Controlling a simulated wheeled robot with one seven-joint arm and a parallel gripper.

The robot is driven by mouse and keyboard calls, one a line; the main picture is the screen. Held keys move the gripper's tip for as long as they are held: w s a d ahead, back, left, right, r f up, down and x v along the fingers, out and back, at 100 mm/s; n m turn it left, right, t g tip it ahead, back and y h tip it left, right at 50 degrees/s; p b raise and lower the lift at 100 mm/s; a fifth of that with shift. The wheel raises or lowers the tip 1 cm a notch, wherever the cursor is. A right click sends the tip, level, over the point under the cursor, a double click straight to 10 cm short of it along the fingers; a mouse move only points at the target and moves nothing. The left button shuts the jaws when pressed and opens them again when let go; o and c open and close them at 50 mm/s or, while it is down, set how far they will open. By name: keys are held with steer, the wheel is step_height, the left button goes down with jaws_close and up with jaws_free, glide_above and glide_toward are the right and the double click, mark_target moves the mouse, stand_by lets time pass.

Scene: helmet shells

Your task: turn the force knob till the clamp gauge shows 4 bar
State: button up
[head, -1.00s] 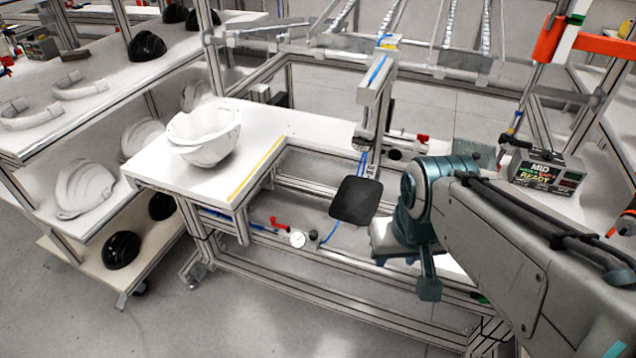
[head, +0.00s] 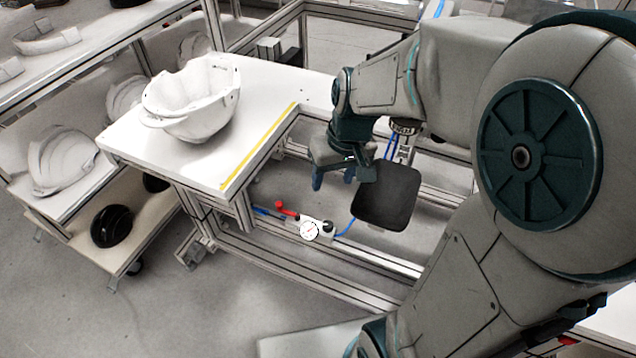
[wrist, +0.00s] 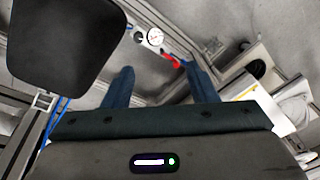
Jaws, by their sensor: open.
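The clamp gauge (head: 309,231) is a small round white dial on the frame rail below the bench, and it also shows in the wrist view (wrist: 155,36). Its reading is too small to tell. The force knob (head: 328,227) is a small black knob just right of the gauge in the head view, and it shows beside the gauge in the wrist view (wrist: 139,37). My gripper (head: 333,180) is open and empty, pointing down, above and apart from the knob and gauge. In the wrist view its two blue fingers (wrist: 162,84) are spread wide.
A red valve handle (head: 286,209) sits left of the gauge. A black pad (head: 387,198) is close to the right of my gripper. A white helmet shell (head: 193,103) stands on the white bench (head: 185,165). Blue hose (head: 347,228) runs beside the knob.

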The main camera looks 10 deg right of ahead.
steer(key=n+g+b, duration=0.1)
steer(key=n+b, duration=0.1)
steer(key=b, duration=0.8)
glide_above(328, 224)
steer(key=a, duration=0.3)
step_height(328, 224, down, 24)
steer(key=d+n+b, duration=0.1)
steer(key=f+n, duration=0.1)
steer(key=d+n+h+b, duration=0.1)
steer(key=shift+d+f+n+b, duration=0.3)
steer(key=shift+d+n+b, duration=0.05)
steer(key=shift+n, duration=0.05)
steer(key=shift+d+f, duration=0.1)
steer(key=shift+f, duration=0.05)
step_height(328, 224, down, 7)
steer(key=shift+f+b, duration=0.1)
steer(key=shift+b, duration=0.95)
steer(key=shift+d, duration=0.1)
steer(key=c, duration=1)
